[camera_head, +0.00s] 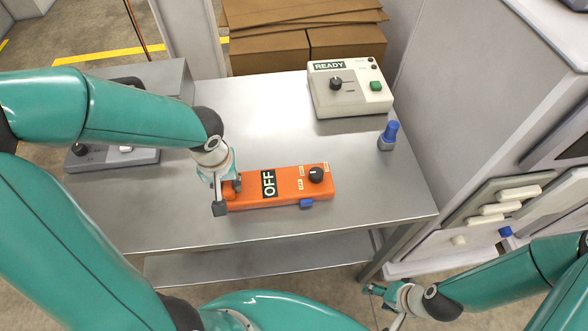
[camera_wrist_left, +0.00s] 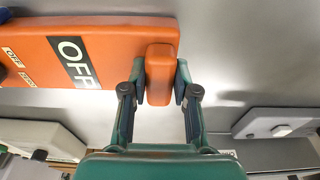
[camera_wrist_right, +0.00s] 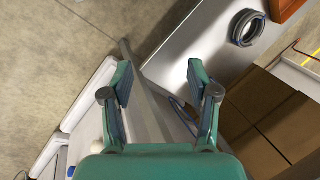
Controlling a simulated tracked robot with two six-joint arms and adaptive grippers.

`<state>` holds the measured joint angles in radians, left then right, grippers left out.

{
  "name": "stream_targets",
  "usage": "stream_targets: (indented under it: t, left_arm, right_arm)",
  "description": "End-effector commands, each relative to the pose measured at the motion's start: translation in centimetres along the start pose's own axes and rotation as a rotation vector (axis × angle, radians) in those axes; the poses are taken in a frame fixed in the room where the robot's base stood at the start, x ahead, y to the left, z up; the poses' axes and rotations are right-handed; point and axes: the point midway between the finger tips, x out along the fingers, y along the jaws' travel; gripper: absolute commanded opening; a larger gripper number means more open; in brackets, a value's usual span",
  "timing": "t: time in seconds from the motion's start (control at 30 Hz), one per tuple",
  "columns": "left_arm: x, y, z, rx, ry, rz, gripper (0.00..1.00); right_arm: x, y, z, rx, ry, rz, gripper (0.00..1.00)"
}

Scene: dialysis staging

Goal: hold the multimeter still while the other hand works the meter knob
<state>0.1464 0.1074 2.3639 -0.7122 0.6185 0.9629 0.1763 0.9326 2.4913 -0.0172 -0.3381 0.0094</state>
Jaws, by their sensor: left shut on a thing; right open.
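The orange multimeter (camera_head: 283,188) lies on the steel table (camera_head: 260,128), with a black-and-white OFF label and a dark round meter knob (camera_head: 316,174) near its right end. My left gripper (camera_head: 229,190) is shut on the raised orange grip at the meter's left end. The left wrist view shows this orange grip (camera_wrist_left: 160,72) between the two fingers, and the OFF label beside it. My right gripper (camera_head: 385,298) is open and empty, off the table's front right side and well apart from the meter. It also shows open in the right wrist view (camera_wrist_right: 160,90).
A white box marked READY (camera_head: 348,100), with a knob and green button, stands at the back right. A blue-topped object (camera_head: 388,135) stands near the right edge. A grey device (camera_head: 110,155) sits at the left, partly behind my left arm. A grey cabinet (camera_head: 480,120) borders the right.

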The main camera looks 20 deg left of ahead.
Motion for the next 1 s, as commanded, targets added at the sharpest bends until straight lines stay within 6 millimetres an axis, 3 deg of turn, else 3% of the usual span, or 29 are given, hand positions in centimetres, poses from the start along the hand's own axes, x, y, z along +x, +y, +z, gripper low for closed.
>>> stream_targets:
  t: [0.17, 0.27, 0.37, 0.47, 0.53, 0.67, 0.8, 0.9, 1.0]
  left_arm:
    - [0.3, 0.0, 0.4, 0.001, -0.013, -0.004, 0.00]
    - [0.3, 0.0, 0.5, 0.001, -0.013, -0.004, 0.00]
    - [0.3, 0.0, 0.5, 0.001, -0.013, -0.004, 0.00]
    - [0.3, 0.0, 0.5, 0.001, -0.014, -0.004, 0.00]
    - [0.3, 0.0, 0.5, 0.002, -0.014, -0.004, 0.00]
    - [0.4, 0.0, 0.5, 0.002, -0.014, -0.004, 0.00]
    - [0.4, 0.0, 0.5, 0.002, -0.014, -0.005, 0.00]
    - [0.4, -0.1, 0.5, 0.003, -0.014, -0.006, 0.00]
    - [0.4, -0.1, 0.5, 0.003, -0.014, -0.006, 0.00]
  right_arm:
    - [-2.1, -0.1, -3.1, -0.028, 0.014, -0.013, 0.60]
    - [-4.6, 0.0, -5.8, -0.064, 0.019, -0.003, 0.60]
    - [-8.3, 0.2, -9.2, -0.134, 0.029, 0.040, 0.60]
    - [-12.8, -0.9, -12.8, -0.271, 0.042, 0.108, 0.60]
    - [-16.1, -4.1, -15.3, -0.438, 0.052, 0.146, 0.60]
    - [-19.6, -12.4, -16.6, -0.778, 0.047, 0.143, 0.60]
    - [-21.5, -21.2, -15.1, -1.100, 0.045, 0.091, 0.60]
    - [-22.4, -26.2, -13.4, -1.282, 0.049, 0.049, 0.60]
    - [-23.0, -29.5, -11.7, -1.411, 0.052, 0.017, 0.60]
